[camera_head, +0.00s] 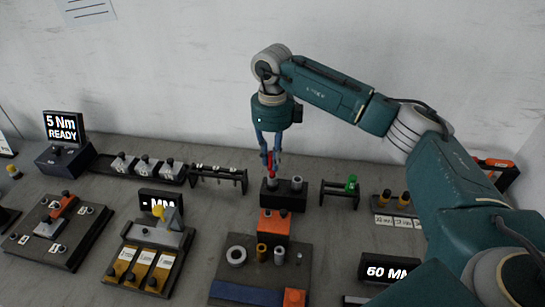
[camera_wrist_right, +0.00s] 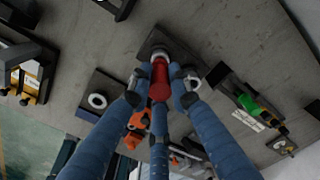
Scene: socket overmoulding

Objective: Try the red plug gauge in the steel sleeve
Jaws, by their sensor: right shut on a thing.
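My right gripper (camera_head: 270,158) points down and is shut on the red plug gauge (camera_head: 270,160). The gauge also shows between the fingers in the right wrist view (camera_wrist_right: 159,80). It is held upright over a dark block (camera_head: 283,199) that carries two grey steel sleeves. The gauge is above the left sleeve (camera_head: 271,184); the right sleeve (camera_head: 296,183) stands clear of it. Whether the gauge's lower end has entered the left sleeve I cannot tell. My left gripper is in neither view.
In front stands an orange block (camera_head: 274,223) on a dark plate with a grey ring (camera_head: 236,256), a brass cylinder (camera_head: 261,251) and a grey cylinder (camera_head: 279,256). A small rack holds a green gauge (camera_head: 351,184) at the right. A dark rack (camera_head: 218,174) stands at the left.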

